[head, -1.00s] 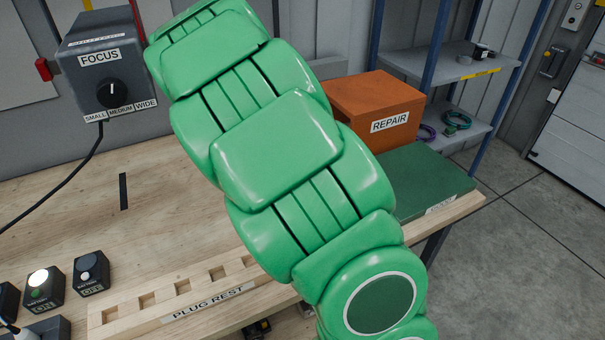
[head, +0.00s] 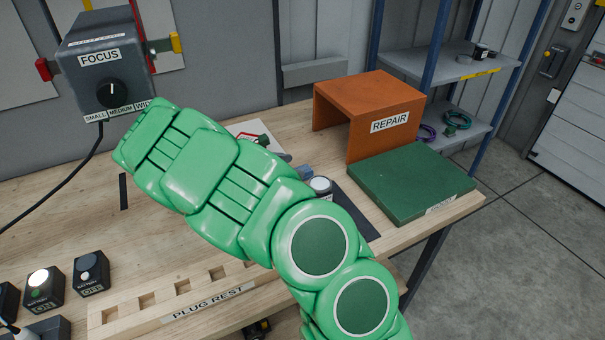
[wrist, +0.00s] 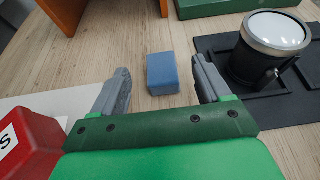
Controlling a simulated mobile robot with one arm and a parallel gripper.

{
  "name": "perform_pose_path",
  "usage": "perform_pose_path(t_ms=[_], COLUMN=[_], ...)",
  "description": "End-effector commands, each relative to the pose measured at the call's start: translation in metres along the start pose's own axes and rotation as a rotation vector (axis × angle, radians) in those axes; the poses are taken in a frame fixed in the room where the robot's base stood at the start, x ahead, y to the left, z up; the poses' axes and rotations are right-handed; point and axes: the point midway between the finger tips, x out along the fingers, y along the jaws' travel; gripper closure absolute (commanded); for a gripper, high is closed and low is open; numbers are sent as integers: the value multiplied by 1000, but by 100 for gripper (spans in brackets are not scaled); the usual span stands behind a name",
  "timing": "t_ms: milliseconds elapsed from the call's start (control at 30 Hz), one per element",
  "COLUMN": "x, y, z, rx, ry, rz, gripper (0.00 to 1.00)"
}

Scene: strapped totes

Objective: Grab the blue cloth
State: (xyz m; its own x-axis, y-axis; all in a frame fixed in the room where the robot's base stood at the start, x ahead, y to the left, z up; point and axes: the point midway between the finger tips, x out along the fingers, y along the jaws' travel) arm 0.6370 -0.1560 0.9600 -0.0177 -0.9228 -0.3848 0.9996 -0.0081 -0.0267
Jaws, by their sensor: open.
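The blue cloth (wrist: 162,74) looks like a small folded blue block lying on the wooden bench in the wrist view. In the head view a bit of it (head: 305,172) shows past my green arm, which hides the surroundings. My gripper (wrist: 160,67) is open, with one grey finger left of the cloth and the other right of it. The cloth sits between and slightly beyond the fingertips, with gaps on both sides. I cannot tell the height of the fingers above the bench.
A black cylinder with a pale lens (wrist: 275,38) stands on a dark mat close right of the gripper. A red box (wrist: 28,142) is at lower left. The orange REPAIR box (head: 372,108) and green pad (head: 412,183) lie beyond. Bare wood surrounds the cloth.

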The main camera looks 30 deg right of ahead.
Motion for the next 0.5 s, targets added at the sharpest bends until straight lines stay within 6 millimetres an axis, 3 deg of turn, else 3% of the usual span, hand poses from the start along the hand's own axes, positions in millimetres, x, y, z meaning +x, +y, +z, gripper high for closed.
perform_pose_path(t_ms=[167, 500], x=[-10, 15], y=[2, 2], z=[-11, -11], rx=[18, 21], ry=[-4, -2], rz=[17, 17], gripper=[23, 23])
